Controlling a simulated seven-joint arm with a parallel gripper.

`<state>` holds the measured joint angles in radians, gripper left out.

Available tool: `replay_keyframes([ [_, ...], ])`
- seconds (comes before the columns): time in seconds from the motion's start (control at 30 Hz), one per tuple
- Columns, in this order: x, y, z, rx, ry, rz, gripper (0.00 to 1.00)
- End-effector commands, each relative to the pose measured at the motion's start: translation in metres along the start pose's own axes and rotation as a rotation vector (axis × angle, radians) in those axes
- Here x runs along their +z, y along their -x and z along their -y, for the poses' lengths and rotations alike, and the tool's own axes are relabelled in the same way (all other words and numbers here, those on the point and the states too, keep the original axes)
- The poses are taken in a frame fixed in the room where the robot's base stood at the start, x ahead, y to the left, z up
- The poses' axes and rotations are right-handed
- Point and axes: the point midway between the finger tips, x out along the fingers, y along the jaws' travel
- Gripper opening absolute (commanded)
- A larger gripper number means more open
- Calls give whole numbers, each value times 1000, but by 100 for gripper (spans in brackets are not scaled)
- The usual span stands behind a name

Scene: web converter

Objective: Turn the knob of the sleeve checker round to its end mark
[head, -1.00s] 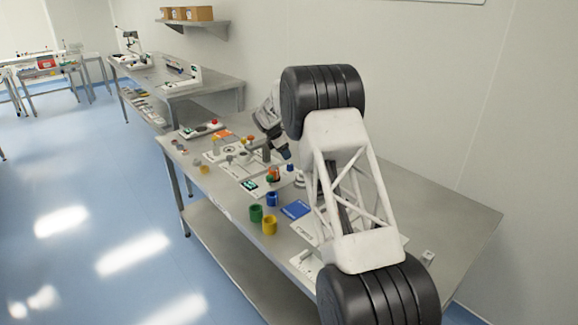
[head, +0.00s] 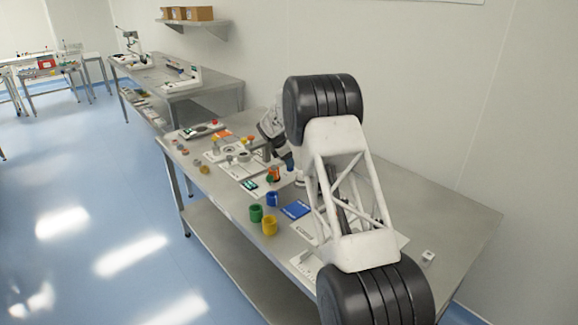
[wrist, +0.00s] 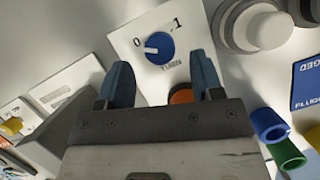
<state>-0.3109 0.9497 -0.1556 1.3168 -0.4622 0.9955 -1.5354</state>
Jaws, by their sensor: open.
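The blue knob (wrist: 159,47) sits on a white square plate (wrist: 128,40) marked 0, 1 and TURN in the wrist view. Its white pointer faces left, close to the 0 mark. My gripper (wrist: 161,82) is open, with its two blue fingers apart on the near side of the knob. Nothing is between the fingertips, and they look clear of the knob. An orange round part (wrist: 182,97) shows between the fingers, partly hidden by the gripper body. In the head view my gripper is over the bench, and I cannot make out the knob clearly there.
A grey and white round part (wrist: 262,28) stands right of the plate. Blue (wrist: 270,124) and green (wrist: 286,154) sleeves lie at lower right. In the head view, a yellow cup (head: 269,225) and a blue card (head: 296,209) are on the bench (head: 405,200), whose right part is largely clear.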

Motion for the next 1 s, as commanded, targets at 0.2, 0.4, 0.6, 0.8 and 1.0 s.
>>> replay_keyframes([
  [0.2, 0, -22, 0, 0, 0, 0, 60],
  [0.4, 0, -30, 0, 1, 0, 0, 60],
  [0.6, 0, -32, 0, 1, 0, 0, 60],
  [0.8, 0, -32, 0, 1, 0, 0, 47],
  [1.0, 0, -32, 0, 1, 0, 0, 16],
])
